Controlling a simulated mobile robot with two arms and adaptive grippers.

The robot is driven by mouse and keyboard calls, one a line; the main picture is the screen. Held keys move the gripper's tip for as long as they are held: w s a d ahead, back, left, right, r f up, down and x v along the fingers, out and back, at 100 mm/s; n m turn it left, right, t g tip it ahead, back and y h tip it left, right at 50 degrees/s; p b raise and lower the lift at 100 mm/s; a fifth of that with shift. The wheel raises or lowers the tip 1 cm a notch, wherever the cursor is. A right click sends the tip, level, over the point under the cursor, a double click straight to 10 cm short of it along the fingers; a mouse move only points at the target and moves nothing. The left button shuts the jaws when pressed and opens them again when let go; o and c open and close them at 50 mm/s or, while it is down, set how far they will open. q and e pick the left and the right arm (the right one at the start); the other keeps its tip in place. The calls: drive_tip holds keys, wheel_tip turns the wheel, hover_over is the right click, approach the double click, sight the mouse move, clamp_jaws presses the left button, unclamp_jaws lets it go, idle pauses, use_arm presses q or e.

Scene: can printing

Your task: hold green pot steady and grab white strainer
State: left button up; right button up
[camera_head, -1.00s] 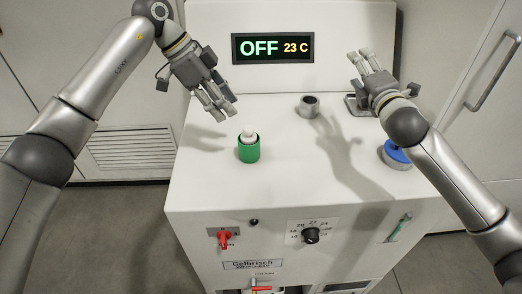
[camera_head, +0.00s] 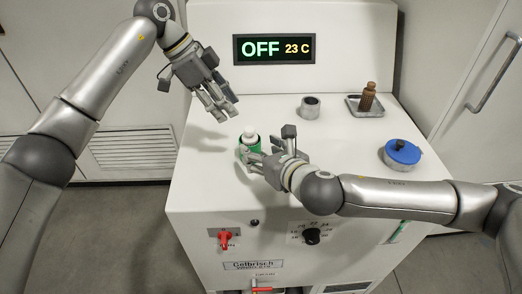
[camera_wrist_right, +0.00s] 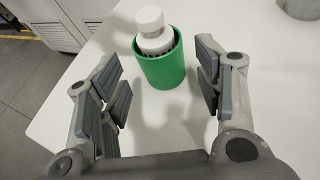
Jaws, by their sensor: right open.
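The green pot (camera_head: 258,143) stands upright on the white machine top, partly hidden behind my right gripper in the head view. The white strainer (camera_head: 249,132) sits in it with its knob above the rim. In the right wrist view the green pot (camera_wrist_right: 161,68) and white strainer (camera_wrist_right: 151,28) are just beyond the open fingers. My right gripper (camera_head: 262,154) is open and empty, close in front of the pot; contact cannot be told. My left gripper (camera_head: 225,109) is above and left of the pot, its fingers spread and empty.
A grey metal cup (camera_head: 310,108) stands behind right of the pot. A brown bottle (camera_head: 368,97) stands on a small metal tray (camera_head: 352,104). A blue-lidded container (camera_head: 403,152) is at the right. A display (camera_head: 274,48) reads OFF, 23 C. The left part of the top is clear.

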sight(245, 140)
drive_tip(key=shift+w+a+f, duration=0.2)
drive_tip(key=shift+w+a, duration=0.05)
drive_tip(key=x, duration=1)
drive_tip(key=shift+c, duration=0.3)
drive_tip(key=c, duration=0.8)
